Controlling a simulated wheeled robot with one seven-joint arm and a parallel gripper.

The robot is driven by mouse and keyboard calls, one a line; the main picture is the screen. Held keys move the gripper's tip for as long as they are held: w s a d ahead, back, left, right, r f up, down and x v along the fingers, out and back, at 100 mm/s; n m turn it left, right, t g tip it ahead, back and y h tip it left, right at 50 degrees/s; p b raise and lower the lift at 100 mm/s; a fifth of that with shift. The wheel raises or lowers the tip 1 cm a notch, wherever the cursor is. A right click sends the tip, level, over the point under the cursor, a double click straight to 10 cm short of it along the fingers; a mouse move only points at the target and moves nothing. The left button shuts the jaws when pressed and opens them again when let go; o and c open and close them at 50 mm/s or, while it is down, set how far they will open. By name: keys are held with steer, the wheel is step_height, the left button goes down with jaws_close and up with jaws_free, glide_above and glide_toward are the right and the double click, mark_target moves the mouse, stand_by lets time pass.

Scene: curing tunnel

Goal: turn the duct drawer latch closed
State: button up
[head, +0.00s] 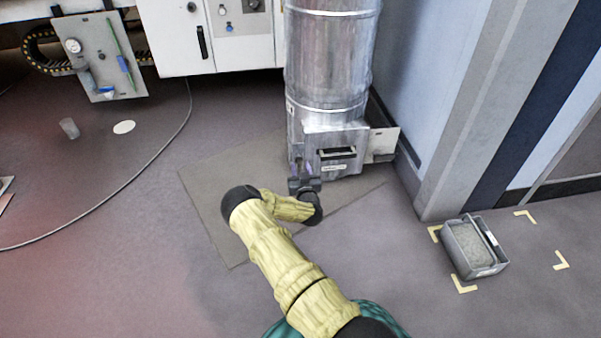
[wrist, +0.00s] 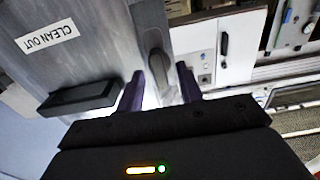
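The duct drawer (head: 352,138) is set in the foot of a silver duct (head: 328,70), and its front looks flush. In the wrist view the drawer front (wrist: 85,55) shows upside down, with a "CLEAN OUT" label and a black handle (wrist: 80,98). The latch (wrist: 156,62) is a dark grey lever beside the drawer front, its length running up and down the picture. My gripper (wrist: 160,88) is open, its two purple fingers on either side of the latch's lower end in that view. Contact cannot be told. In the head view my gripper (head: 302,172) hides the latch.
A grey bin (head: 449,238) stands on the floor at right within yellow corner marks. A white cabinet (head: 170,38) and a gauge panel (head: 88,65) are at upper left. A cup (head: 69,128) and a cable lie on the left floor. The floor around the mat (head: 225,205) is open.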

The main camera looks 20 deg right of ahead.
steer(key=shift+w+d, duration=0.15)
steer(key=shift+w, duration=0.4)
steer(key=shift+c, duration=0.3)
jaws_close()
